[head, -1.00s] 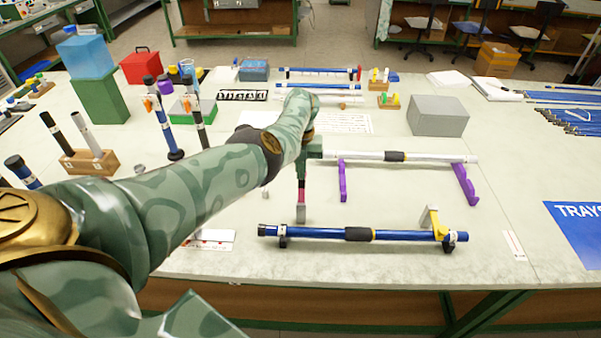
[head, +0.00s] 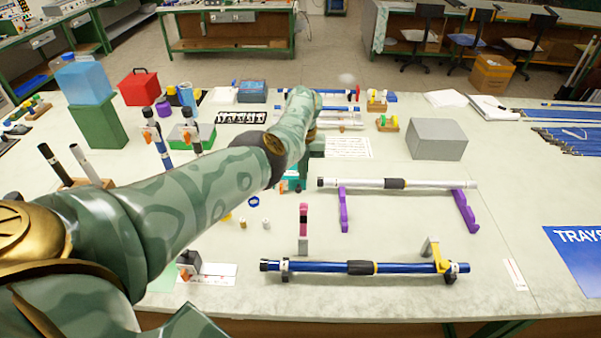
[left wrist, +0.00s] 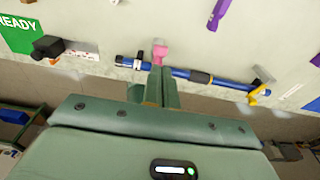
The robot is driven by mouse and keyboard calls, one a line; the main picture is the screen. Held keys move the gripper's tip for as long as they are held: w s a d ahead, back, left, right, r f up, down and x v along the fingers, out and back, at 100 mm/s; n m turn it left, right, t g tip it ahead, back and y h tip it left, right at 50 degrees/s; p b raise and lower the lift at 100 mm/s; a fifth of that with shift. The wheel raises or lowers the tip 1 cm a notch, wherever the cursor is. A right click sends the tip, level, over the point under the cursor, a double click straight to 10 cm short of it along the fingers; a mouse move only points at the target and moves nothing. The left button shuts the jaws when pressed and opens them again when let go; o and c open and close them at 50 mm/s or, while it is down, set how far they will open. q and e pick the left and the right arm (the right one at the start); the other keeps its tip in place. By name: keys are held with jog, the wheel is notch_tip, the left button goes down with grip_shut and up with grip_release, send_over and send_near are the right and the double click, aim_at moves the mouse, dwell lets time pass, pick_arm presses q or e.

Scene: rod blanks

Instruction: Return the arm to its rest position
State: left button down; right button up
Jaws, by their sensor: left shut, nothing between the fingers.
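My left arm reaches in from the left in the head view. Its gripper (head: 303,184) is above the table, left of the silver rod (head: 359,184). In the left wrist view the fingers (left wrist: 160,76) are shut together with nothing between them. A small pink and grey piece (head: 303,220) shows just beyond the fingertips. It also shows in the left wrist view (left wrist: 160,50); I cannot tell whether the fingers touch it. A blue rod (head: 325,267) with a black middle lies near the front edge on a black and a yellow holder. My right gripper is out of view.
The silver rod lies on two purple supports (head: 465,212). A grey block (head: 436,140) stands behind it. Green and blue boxes (head: 98,120) and upright rods stand at the left. A blue tray sign (head: 575,245) lies at right. The table between is mostly clear.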

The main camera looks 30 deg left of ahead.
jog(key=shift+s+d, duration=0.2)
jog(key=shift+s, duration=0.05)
